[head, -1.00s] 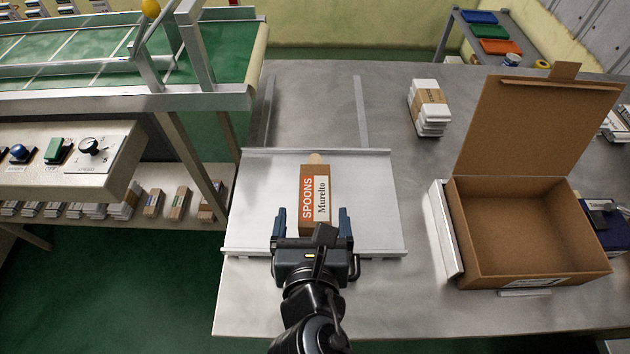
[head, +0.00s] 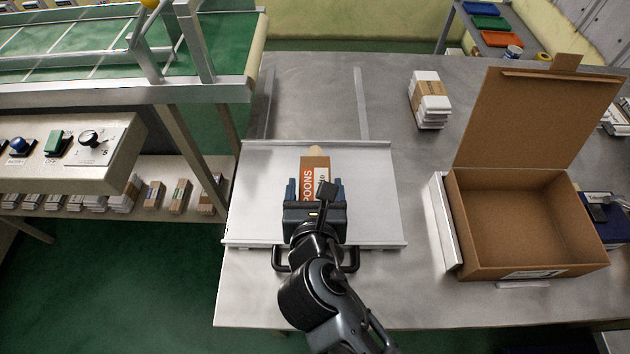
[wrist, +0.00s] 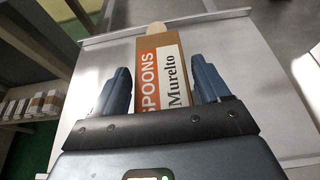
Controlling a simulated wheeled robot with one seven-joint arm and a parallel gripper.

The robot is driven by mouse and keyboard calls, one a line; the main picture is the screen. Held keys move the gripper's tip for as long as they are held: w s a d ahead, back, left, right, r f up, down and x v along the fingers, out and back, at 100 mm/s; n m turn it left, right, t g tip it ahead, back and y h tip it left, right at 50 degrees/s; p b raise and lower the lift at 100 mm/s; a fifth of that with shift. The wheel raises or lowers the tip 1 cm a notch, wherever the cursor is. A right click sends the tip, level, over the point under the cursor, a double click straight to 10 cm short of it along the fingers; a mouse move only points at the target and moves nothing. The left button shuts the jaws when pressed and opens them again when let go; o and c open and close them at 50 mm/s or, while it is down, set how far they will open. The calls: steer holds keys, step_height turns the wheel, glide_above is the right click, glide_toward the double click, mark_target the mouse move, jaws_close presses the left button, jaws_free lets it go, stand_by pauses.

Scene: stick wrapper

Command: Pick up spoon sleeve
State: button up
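The spoon sleeve (head: 315,167) is a brown cardboard sleeve with an orange "SPOONS" band and a white "Murelto" label. It lies on the white tray (head: 372,210), and a pale wooden spoon end shows at its far end. In the wrist view the sleeve (wrist: 160,72) lies between the two blue fingers, with a gap visible on each side. My gripper (head: 315,188) is open around the near part of the sleeve and hides that part in the head view. The gripper (wrist: 162,85) also shows open in the wrist view.
An open cardboard box (head: 530,220) stands at the right of the metal table (head: 390,290). A banded white stack (head: 429,100) stands behind it to the left. A control panel (head: 70,150) and a green conveyor (head: 110,40) are at the left.

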steer(key=c, duration=0.7)
